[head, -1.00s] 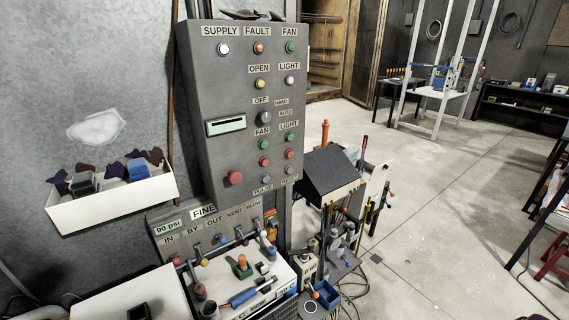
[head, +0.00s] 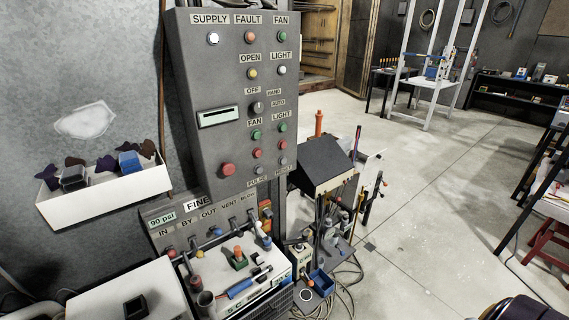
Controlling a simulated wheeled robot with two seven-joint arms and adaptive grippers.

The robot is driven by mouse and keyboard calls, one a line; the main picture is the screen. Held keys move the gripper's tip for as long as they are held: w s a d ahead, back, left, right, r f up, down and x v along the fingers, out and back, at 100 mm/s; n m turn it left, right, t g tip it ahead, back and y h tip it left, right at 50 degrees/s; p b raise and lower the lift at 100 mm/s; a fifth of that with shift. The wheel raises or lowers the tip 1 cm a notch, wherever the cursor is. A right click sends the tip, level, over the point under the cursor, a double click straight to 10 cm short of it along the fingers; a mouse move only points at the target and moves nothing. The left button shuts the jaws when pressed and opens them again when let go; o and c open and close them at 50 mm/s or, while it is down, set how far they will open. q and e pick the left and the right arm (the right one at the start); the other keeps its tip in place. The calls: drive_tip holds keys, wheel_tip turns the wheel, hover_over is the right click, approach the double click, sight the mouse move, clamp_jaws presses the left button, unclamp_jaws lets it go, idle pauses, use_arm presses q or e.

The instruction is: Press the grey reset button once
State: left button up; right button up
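The grey control panel (head: 215,130) stands left of the middle in the head view. The small grey reset button (head: 283,161) is at its lower right, above a label that seems to read RESET. A similar grey button (head: 259,170) sits just left of it, above the PULSE label. Nothing covers the reset button, and nothing touches it. No gripper fingers show in the view. A dark rounded part, apparently of my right arm, shows at the bottom right edge, far from the panel.
A large red button (head: 228,169) and a red lamp or button (head: 256,153) are near the reset button. A dark sloped box (head: 325,162) stands right of the panel. Valves and tools crowd the white bench unit (head: 268,277) below.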

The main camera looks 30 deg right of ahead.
clamp_jaws()
drive_tip(key=shift+w+d, duration=0.1)
idle(1.0)
